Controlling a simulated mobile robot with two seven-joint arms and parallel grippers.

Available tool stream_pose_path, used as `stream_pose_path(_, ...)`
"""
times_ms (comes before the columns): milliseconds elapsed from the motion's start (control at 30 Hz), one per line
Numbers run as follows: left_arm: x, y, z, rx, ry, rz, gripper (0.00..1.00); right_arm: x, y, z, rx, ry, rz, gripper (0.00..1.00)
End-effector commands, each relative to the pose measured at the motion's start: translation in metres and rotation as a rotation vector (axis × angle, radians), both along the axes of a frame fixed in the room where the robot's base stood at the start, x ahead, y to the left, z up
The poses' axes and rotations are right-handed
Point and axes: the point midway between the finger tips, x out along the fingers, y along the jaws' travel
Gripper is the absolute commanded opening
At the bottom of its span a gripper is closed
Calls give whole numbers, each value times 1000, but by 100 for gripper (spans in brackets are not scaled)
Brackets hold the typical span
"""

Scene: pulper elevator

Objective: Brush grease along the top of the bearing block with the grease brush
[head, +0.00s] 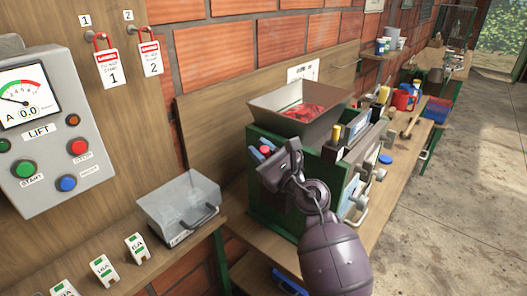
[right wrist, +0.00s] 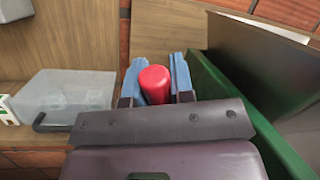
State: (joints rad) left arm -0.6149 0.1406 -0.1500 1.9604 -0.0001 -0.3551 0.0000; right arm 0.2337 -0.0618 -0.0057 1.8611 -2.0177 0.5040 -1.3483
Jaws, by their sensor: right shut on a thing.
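My right gripper (head: 262,154) is at the left side of the green machine (head: 275,220), just below its hopper. Its blue fingers are shut on a red round-ended handle (right wrist: 155,84), which also shows small in the head view (head: 265,150). It looks like the handle of the grease brush; the bristles are hidden. I cannot make out the bearing block; my arm and gripper cover part of the machine. My left gripper is not in view.
A grey hopper (head: 262,103) with red fruit tops the machine. Red and blue containers (head: 437,109) and a mallet (head: 411,124) lie further along the bench. Open floor is at right.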

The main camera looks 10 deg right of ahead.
Motion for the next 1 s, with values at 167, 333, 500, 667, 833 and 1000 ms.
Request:
stream_pose_path(167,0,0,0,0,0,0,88,0,0,-1,0,2,1,0)
stream_pose_path(333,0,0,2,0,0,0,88,-3,-2,-1,-1,3,0,0)
stream_pose_path(500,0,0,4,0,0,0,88,-9,-7,0,-1,3,0,0)
stream_pose_path(667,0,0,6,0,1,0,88,-15,-12,1,-1,2,0,0)
stream_pose_path(833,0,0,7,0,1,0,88,-17,-13,1,0,2,1,0)
stream_pose_path(1000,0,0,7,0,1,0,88,-17,-13,2,0,2,1,0)
